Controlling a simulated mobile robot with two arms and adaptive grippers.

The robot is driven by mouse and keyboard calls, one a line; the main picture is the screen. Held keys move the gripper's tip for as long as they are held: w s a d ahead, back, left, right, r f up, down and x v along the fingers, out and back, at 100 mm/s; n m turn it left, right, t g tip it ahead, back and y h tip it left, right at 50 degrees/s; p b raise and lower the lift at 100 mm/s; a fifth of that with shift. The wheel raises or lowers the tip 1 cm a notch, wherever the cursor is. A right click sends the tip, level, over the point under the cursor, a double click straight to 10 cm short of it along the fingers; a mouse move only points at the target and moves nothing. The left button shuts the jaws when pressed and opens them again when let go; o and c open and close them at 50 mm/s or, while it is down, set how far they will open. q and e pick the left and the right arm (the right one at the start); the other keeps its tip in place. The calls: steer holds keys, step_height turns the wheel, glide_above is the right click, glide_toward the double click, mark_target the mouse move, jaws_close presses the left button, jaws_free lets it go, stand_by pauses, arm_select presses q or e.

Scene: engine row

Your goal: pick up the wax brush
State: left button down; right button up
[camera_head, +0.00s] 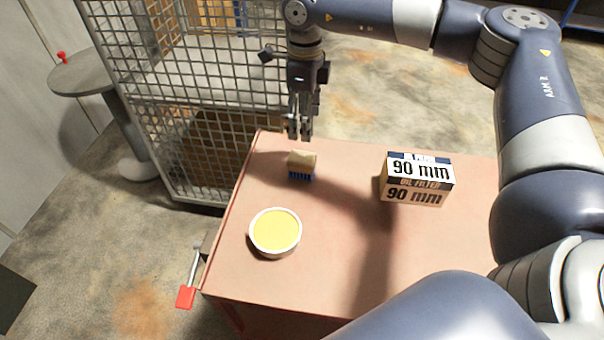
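The wax brush (301,160), a small block with a cream top and blue bristles below, stands on the pinkish table (330,250) near its far left corner. My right gripper (298,133) points down just behind and above the brush in the picture. Its two fingers are apart with a narrow gap, and nothing shows between them. It looks clear of the brush, though the exact height is hard to tell. My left gripper is not in view.
A round white tub of yellow wax (275,231) stands in front of the brush. An oil filter box (417,180) marked 90 mm stands to the right. A wire mesh cage (190,110) is beyond the table's left edge. A red-handled clamp (186,296) juts from that edge.

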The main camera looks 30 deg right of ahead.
steer(key=f, duration=0.2)
glide_above(303, 157)
steer(key=f, duration=0.4)
steer(key=shift+w+d+f+p, duration=0.15)
steer(key=shift+d+f+p, duration=0.1)
steer(key=shift+f+p, duration=0.1)
steer(key=f+p, duration=0.1)
steer(key=f, duration=0.4)
steer(key=shift+s+a+p, duration=0.2)
steer(key=shift+p, duration=0.2)
steer(key=shift+f, duration=0.3)
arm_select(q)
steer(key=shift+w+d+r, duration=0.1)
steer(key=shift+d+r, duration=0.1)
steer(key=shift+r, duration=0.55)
arm_select(e)
steer(key=shift+r, duration=0.1)
steer(key=c, duration=1.2)
